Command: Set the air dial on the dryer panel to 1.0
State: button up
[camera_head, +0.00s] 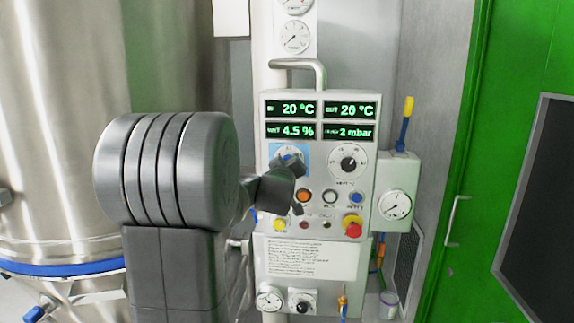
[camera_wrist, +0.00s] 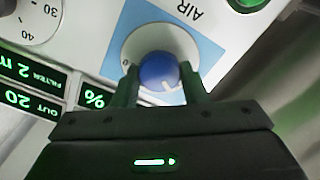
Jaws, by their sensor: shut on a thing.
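The dryer panel (camera_head: 316,225) is a light upright box with green displays, dials and buttons. The air dial (camera_wrist: 158,72) is a blue knob with a pale pointer mark on a white disc, set in a blue square labelled AIR. In the head view my gripper (camera_head: 291,178) covers most of the dial, and only part of the blue square (camera_head: 277,151) shows.
A black-knobbed dial (camera_head: 348,163) sits right of the air dial. Buttons, including an orange one (camera_head: 303,196) and a red stop (camera_head: 353,229), lie below. A gauge box (camera_head: 396,205) is at the right, and a steel vessel (camera_head: 60,130) stands left. A handle (camera_head: 300,64) tops the panel.

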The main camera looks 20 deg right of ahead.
jog(key=o, duration=1)
jog(key=shift+c, duration=0.2)
jog(key=shift+s+a, duration=0.1)
jog(key=shift+s, duration=0.05)
jog(key=b+v, duration=0.2)
jog(key=v, duration=1.1)
jog(key=shift+s, duration=0.25)
jog(key=p+x, duration=0.2)
jog(key=x, duration=1.1)
jog(key=shift+w, duration=0.4)
